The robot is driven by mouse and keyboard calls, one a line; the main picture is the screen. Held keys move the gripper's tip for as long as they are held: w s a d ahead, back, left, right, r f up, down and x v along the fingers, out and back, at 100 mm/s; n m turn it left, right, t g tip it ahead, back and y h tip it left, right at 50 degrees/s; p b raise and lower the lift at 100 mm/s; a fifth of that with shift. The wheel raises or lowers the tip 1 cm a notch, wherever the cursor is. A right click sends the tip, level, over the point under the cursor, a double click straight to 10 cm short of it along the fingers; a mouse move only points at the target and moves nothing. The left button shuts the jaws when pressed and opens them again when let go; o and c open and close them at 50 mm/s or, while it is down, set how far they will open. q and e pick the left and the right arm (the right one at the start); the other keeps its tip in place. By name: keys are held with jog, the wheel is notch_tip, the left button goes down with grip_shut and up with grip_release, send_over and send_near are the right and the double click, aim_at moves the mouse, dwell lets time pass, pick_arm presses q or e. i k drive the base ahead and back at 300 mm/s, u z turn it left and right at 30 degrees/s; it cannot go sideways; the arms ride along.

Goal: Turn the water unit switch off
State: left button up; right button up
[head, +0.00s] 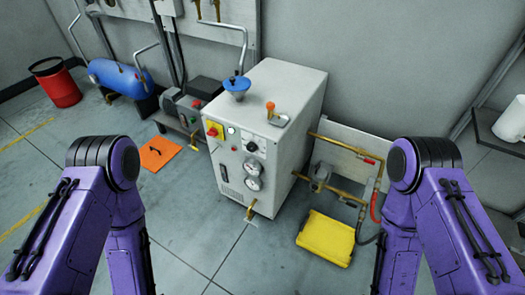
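A white-grey cabinet unit (284,95) stands on the floor in the middle of the head view. A red rotary switch on a yellow plate (214,130) is at the upper left of its front panel. The switch is too small to tell which way it is turned. A black knob (252,147), two round gauges (253,176) and small lamps share the panel. My two purple arms come in at the lower left and lower right, apart from the unit. Neither gripper shows in the view.
A yellow tray (325,238) and brass piping (340,190) are right of the unit. A blue tank (120,77), a red bin (57,85) and an orange mat (160,153) lie left. The floor before the unit is clear.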

aim_at(212, 132)
jog(key=z, duration=0.05)
jog(key=k, duration=1.1)
jog(key=u, duration=0.8)
jog(key=i, duration=0.95)
jog(key=z, duration=0.5)
jog(key=i, duration=0.7)
jog(key=z, duration=0.55)
